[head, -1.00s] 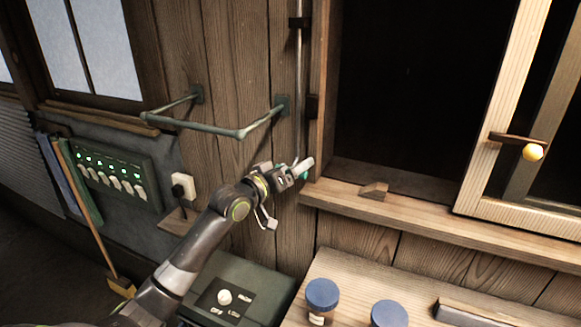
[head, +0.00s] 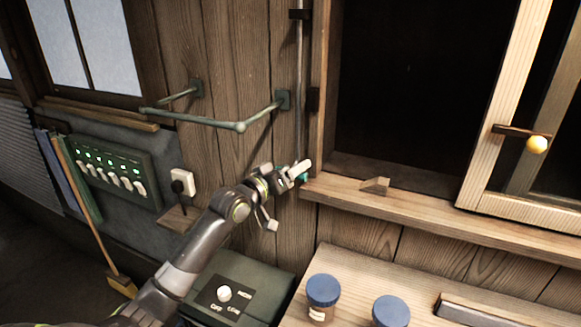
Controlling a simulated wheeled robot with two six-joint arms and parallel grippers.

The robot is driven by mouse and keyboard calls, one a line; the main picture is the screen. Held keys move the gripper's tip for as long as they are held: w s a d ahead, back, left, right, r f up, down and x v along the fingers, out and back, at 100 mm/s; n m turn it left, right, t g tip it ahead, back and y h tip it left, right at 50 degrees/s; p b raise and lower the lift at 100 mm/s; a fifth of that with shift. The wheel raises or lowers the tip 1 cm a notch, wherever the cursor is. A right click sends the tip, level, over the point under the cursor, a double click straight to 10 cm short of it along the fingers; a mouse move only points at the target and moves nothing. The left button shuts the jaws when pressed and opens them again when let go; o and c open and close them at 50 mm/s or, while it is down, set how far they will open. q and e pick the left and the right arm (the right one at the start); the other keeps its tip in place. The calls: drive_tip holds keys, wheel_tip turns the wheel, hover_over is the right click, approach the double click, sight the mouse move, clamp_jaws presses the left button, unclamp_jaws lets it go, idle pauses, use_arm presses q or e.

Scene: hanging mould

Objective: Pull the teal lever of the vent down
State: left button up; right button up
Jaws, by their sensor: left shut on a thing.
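The teal lever (head: 303,178) shows as a small teal bit at the lower end of a thin vertical metal rod (head: 299,90) on the plank wall, left of the window frame. My left gripper (head: 300,172) is shut on the lever and hides most of it. The rod runs up out of the picture, and the vent itself is not in view. My right gripper is not in view.
A green wall rail (head: 240,127) juts out above my left arm. A wooden sill (head: 430,211) with a small wedge (head: 376,185) lies to the right. Below are a green box (head: 250,280) and two blue-lidded jars (head: 322,290) on a bench.

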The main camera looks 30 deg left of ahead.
use_arm(q)
wheel_tip(320, 180, down, 3)
drive_tip(key=shift+a+r+b, duration=0.1)
drive_tip(key=shift+a+b, duration=0.05)
drive_tip(key=shift+b, duration=0.35)
drive_tip(key=shift+c, duration=0.2)
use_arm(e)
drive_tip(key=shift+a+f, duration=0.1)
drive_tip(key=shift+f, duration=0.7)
use_arm(q)
drive_tip(key=o, duration=1.4)
drive_tip(key=shift+s, duration=0.15)
drive_tip(key=shift+c, duration=0.2)
